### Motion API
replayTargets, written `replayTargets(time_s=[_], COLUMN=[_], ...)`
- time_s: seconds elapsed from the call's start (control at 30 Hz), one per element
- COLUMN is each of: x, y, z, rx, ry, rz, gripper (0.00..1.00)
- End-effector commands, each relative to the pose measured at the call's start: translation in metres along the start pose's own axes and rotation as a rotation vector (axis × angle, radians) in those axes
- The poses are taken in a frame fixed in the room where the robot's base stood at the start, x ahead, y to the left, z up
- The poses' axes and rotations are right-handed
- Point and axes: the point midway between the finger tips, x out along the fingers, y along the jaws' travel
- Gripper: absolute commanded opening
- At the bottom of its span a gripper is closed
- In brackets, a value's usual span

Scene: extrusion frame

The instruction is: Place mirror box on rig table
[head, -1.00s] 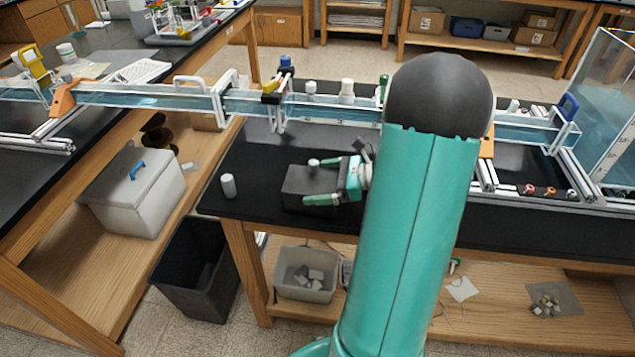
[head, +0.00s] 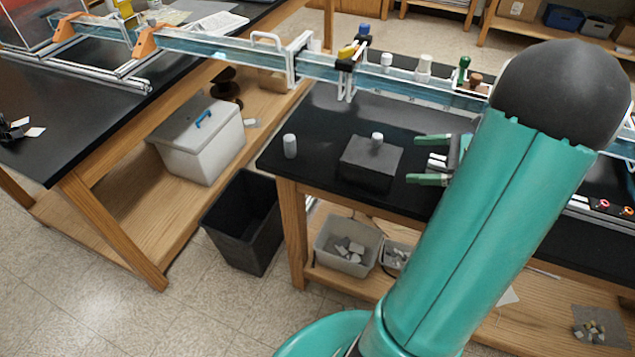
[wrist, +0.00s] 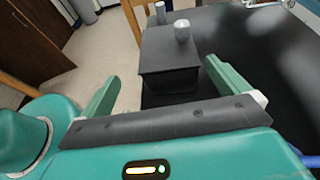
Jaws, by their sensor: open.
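The mirror box, taken to be the dark grey box with a pale knob on top (head: 370,166), sits upright on the black-topped table (head: 322,105), near its left front part. In the wrist view the box (wrist: 168,72) stands ahead, between and beyond my fingertips. My gripper (head: 417,160) is open and empty, just right of the box, with a gap of table between them. Its two green fingers point at the box. I cannot tell from the frames which table is called the rig table.
A small white cylinder (head: 290,146) stands left of the box. A long clear channel (head: 320,66) on a metal frame runs behind. A black bin (head: 245,222) and a white lidded box (head: 198,140) are below left. Tubs (head: 346,246) sit on the lower shelf.

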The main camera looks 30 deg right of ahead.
Motion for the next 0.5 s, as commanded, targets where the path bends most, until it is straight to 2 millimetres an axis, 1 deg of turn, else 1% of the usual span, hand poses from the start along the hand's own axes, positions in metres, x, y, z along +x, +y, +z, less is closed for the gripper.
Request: replayTargets(time_s=[0.03, 0.07, 0.17, 0.2, 0.27, 0.3, 0.37, 0.4, 0.47, 0.5], x=[0.013, 0.022, 0.055, 0.069, 0.086, 0.096, 0.11, 0.118, 0.127, 0.132], y=[0.006, 0.011, 0.037, 0.049, 0.069, 0.083, 0.104, 0.117, 0.137, 0.15], z=[0.011, 0.018, 0.042, 0.051, 0.064, 0.072, 0.082, 0.088, 0.096, 0.101], rx=[-0.047, -0.081, -0.235, -0.309, -0.426, -0.511, -0.646, -0.741, -0.885, -0.985], ry=[0.029, 0.051, 0.148, 0.189, 0.249, 0.29, 0.347, 0.383, 0.434, 0.465], rz=[0.039, 0.068, 0.189, 0.242, 0.321, 0.374, 0.454, 0.504, 0.576, 0.623], gripper=[1.0, 1.0, 1.0, 1.0, 1.0, 1.0, 1.0, 1.0, 1.0, 1.0])
